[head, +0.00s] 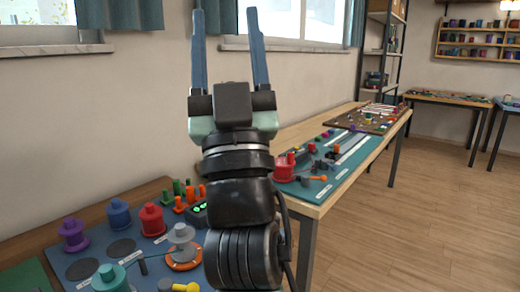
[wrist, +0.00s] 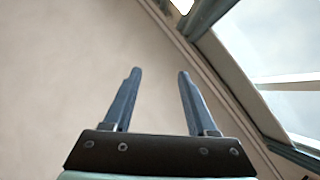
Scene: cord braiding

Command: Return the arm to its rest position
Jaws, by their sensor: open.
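My arm stands upright in the middle of the head view. My gripper (head: 227,48) points up, with its two blue fingers wide apart and nothing between them. In the wrist view my gripper (wrist: 155,98) also shows open and empty, with plain wall and part of a window beyond the fingers. The gripper is raised well above the tables and touches nothing that I can see. My arm hides part of the near table and the wall behind it.
A near table holds a blue mat (head: 75,248) with coloured spools, including a purple spool (head: 73,234) and a red spool (head: 152,219). A second table (head: 318,207) with a teal mat stands to the right. A shelf rack (head: 383,45) stands behind. The wooden floor (head: 430,230) at right is clear.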

